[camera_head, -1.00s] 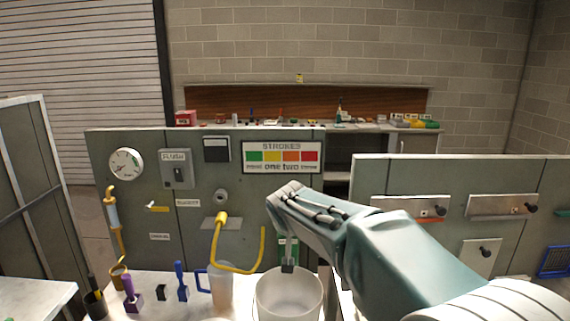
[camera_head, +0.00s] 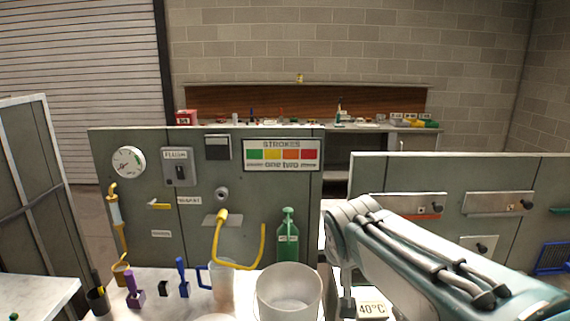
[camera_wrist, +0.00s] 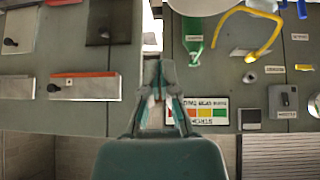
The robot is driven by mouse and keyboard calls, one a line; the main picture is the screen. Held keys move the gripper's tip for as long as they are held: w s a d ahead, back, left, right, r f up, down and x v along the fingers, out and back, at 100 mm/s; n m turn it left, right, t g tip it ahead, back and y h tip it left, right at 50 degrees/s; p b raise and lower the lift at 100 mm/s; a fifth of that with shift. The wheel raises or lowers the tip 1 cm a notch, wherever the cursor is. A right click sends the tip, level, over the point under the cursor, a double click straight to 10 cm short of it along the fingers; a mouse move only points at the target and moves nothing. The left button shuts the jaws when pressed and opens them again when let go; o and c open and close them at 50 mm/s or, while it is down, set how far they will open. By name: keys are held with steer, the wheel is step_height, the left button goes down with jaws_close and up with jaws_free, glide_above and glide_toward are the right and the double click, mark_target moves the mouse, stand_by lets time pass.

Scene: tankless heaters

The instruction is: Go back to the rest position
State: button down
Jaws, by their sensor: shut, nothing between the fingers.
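My gripper (camera_wrist: 158,68) is shut and empty, pointing away from the wrist in the upside-down wrist view. In the head view my arm reaches in from the lower right. The dark gripper tip (camera_head: 348,306) hangs below the arm's bend, right of the white bucket (camera_head: 289,292) and apart from it.
A grey-green panel (camera_head: 150,215) with a gauge, switch box and yellow hose (camera_head: 240,267) stands behind the white table. A jug (camera_head: 223,285) and small coloured tools are left of the bucket. A second panel (camera_head: 385,180) with metal plates stands at the right.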

steer(key=s+d+f+g, duration=0.1)
steer(key=s+d+f, duration=0.1)
steer(key=s, duration=0.8)
steer(key=s+d+f+g, duration=0.1)
steer(key=s+d+f, duration=0.2)
steer(key=s, duration=0.8)
steer(key=shift+d+f+y, duration=0.15)
steer(key=shift+f+y, duration=0.15)
steer(key=shift+f, duration=0.4)
